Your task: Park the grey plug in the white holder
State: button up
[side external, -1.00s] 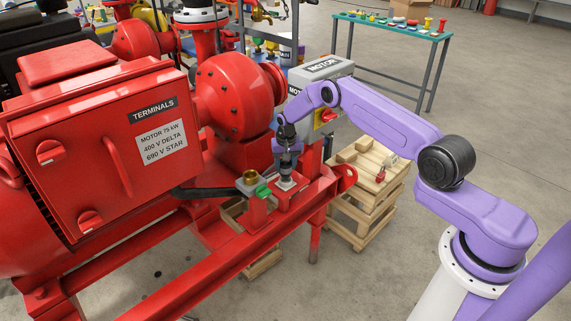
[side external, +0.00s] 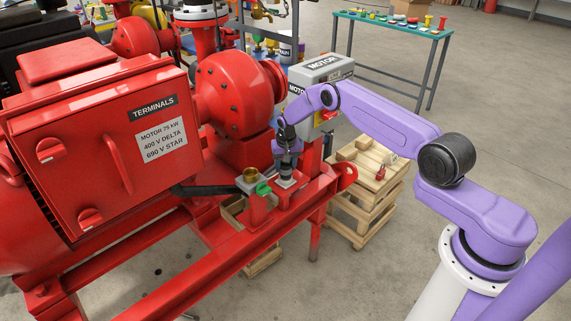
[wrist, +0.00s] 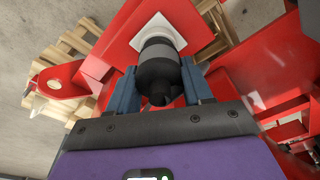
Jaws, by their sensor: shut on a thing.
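My gripper (wrist: 158,88) is shut on the grey plug (wrist: 160,68), a dark round body between its two blue-grey fingers in the wrist view. In the side view my gripper (side external: 287,154) points down over the red skid rail, and the plug (side external: 286,169) shows below it. The white holder (wrist: 147,27) is a pale square at the plug's far end. It also shows as a small pale base under the plug in the side view (side external: 285,184). The plug's end overlaps the holder in both views; how deep it sits is hidden.
A brass fitting (side external: 250,176) and a green piece (side external: 264,190) sit on the rail close to the left. A grey motor switch box (side external: 320,72) stands behind my gripper. Wooden pallets (side external: 362,200) are stacked on the floor to the right.

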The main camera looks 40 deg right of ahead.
jog(key=shift+f, duration=0.95)
dwell(0.4)
jog(key=o, duration=1.2)
jog(key=shift+o, duration=0.2)
notch_tip(320, 180, up, 17)
jog(key=s+a, duration=0.1)
jog(key=shift+s+r, duration=0.15)
jog(key=shift+s, duration=0.25)
jog(key=shift+a, duration=0.15)
